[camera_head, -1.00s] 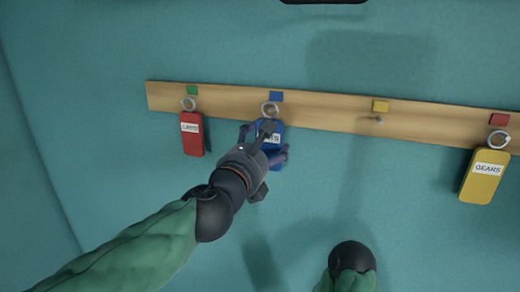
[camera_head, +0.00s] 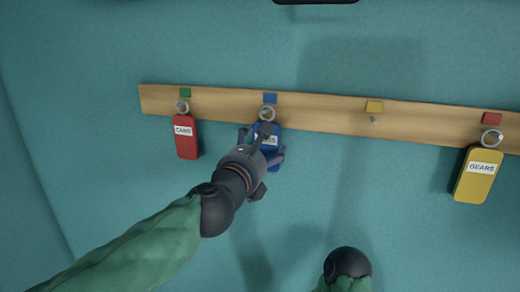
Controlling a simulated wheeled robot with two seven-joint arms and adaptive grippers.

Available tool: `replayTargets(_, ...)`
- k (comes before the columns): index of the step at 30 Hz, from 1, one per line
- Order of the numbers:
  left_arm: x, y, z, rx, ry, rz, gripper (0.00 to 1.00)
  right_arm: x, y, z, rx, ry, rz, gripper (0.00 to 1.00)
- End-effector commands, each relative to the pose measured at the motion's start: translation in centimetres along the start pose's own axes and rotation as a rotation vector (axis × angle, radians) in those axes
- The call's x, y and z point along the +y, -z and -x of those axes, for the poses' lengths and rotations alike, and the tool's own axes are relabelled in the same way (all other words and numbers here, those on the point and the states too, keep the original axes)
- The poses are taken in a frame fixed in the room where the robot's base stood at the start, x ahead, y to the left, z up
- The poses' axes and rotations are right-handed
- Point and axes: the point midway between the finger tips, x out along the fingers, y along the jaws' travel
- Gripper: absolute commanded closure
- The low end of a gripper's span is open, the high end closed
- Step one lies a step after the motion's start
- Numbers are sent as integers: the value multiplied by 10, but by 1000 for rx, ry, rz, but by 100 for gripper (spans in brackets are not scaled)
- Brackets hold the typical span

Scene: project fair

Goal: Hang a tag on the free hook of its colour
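A wooden rail (camera_head: 325,114) on the teal wall carries hooks under green (camera_head: 185,92), blue (camera_head: 270,98), yellow (camera_head: 374,106) and red (camera_head: 492,118) colour squares. A red tag (camera_head: 187,143) hangs under green. A blue tag (camera_head: 272,133) is under blue, its ring at the hook. A yellow tag (camera_head: 478,177) hangs under red. The hook under yellow (camera_head: 373,119) is bare. My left gripper (camera_head: 262,149) is at the blue tag, fingers at both sides of it; its wrist hides much of the tag, so the grip is unclear. My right gripper is out of view.
The wall below the rail between the blue and yellow tags is clear. Part of my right arm shows at the bottom. A dark object edge (camera_head: 315,2) shows at the top.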

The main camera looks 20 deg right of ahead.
Motion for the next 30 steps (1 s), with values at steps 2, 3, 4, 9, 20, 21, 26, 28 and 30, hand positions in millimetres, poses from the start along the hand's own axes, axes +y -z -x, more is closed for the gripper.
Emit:
replayTargets(2,0,0,0,0,0,0,56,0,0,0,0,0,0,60)
replayTargets(3,0,0,0,0,0,0,56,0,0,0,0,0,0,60)
replayTargets(4,0,0,0,0,0,0,56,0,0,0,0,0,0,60)
replayTargets(9,0,0,0,0,0,0,56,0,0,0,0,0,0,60)
replayTargets(20,0,0,0,0,0,0,0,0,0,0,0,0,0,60)
replayTargets(21,0,0,0,0,0,0,0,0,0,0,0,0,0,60)
replayTargets(26,0,0,4,0,0,0,0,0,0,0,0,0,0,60)
replayTargets(28,0,-1,10,-1,0,0,0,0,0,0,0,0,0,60)
replayTargets(30,0,-1,18,-1,1,0,0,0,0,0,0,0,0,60)
